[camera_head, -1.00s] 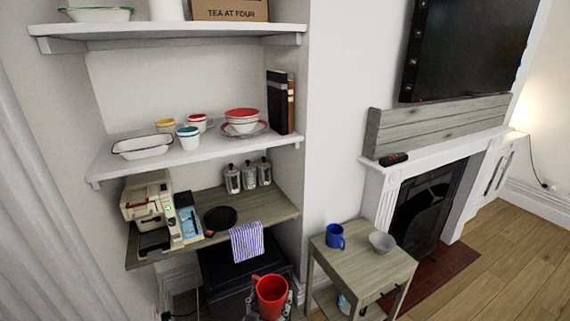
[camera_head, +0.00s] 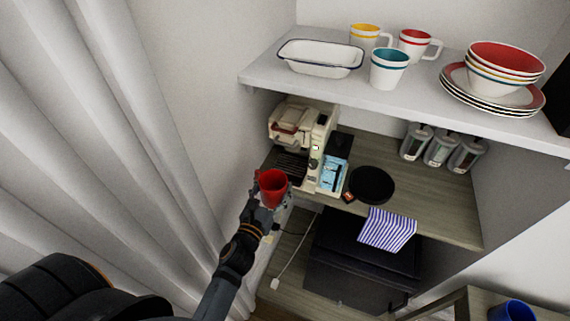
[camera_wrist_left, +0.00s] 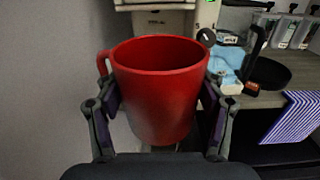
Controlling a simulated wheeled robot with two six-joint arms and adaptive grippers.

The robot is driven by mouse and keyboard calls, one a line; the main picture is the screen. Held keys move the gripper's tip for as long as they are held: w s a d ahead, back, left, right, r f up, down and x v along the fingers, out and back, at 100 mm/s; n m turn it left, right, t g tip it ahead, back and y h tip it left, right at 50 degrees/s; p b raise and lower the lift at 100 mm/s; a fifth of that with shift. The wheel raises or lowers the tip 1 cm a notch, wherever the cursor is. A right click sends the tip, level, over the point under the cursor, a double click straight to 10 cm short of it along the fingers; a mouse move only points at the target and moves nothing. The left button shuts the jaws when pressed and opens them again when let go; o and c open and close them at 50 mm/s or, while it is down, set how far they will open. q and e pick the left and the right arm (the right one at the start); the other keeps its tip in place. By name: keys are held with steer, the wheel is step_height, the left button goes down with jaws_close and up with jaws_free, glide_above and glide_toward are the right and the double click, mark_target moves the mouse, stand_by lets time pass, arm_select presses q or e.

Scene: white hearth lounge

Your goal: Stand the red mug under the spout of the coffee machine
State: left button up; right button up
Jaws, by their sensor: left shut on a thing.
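The red mug (camera_head: 273,188) is upright in my left gripper (camera_head: 270,203), just in front of the coffee machine. In the left wrist view the gripper's two fingers (camera_wrist_left: 160,105) are shut on either side of the mug (camera_wrist_left: 160,85), whose handle is at the left. The cream coffee machine (camera_head: 302,130) stands on the wooden shelf at its left end, with a dark drip tray (camera_head: 291,165) low at its front. The mug is in front of the drip tray, not visibly on it. The spout cannot be made out. My right gripper is not in view.
A blue packet (camera_head: 334,174) and a black pan (camera_head: 371,185) are right of the machine. A striped cloth (camera_head: 388,229) hangs over the shelf edge. The white shelf (camera_head: 410,88) above holds cups, bowls and a dish. A curtain (camera_head: 130,130) and wall are at the left.

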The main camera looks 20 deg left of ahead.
mark_target(276, 180)
arm_select(q)
steer(key=shift+s+a+f+b, duration=0.1)
steer(key=shift+a+f+b, duration=0.15)
steer(key=shift+f+b, duration=0.2)
steer(key=shift+s+a+f+b, duration=0.1)
steer(key=shift+a+f+b, duration=0.15)
steer(key=shift+f+b, duration=0.15)
steer(key=shift+w, duration=0.1)
steer(key=w, duration=0.1)
steer(key=w+p, duration=0.1)
steer(key=w, duration=0.1)
steer(key=w+p, duration=0.1)
steer(key=w, duration=0.1)
steer(key=shift+d+r, duration=0.2)
steer(key=shift+r, duration=0.2)
steer(key=w, duration=0.8)
steer(key=shift+w+f, duration=0.25)
steer(key=shift+f, duration=0.15)
steer(key=shift+w+d, duration=0.1)
steer(key=shift+w, duration=0.35)
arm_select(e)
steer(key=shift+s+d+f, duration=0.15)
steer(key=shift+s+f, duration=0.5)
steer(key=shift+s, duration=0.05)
